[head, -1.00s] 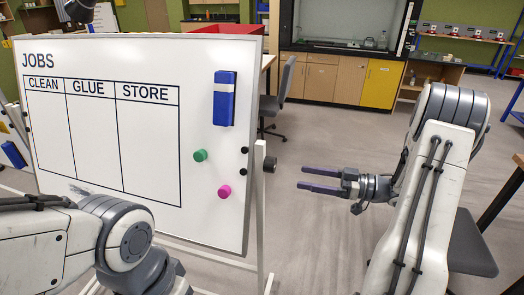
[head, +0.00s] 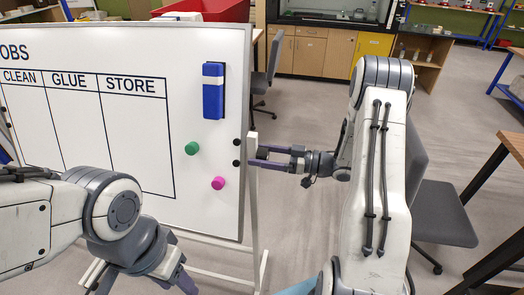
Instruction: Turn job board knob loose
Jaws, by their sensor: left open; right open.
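The job board (head: 60,120) is a white panel on a white stand, with CLEAN, GLUE and STORE columns. Its dark knob (head: 262,154) sits at the right-hand post and is mostly hidden by my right gripper (head: 254,156). That gripper is open, its two purple fingers pointing left, one above and one below the knob. I cannot tell whether they touch it. My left gripper (head: 186,283) is low in front of the board, partly cut off by the bottom edge, open and apart from the knob.
A blue eraser (head: 213,92), a green magnet (head: 192,148) and a pink magnet (head: 218,183) are on the board. A grey chair (head: 440,205) and a wooden table (head: 512,142) stand at the right. Open floor (head: 310,230) lies right of the board.

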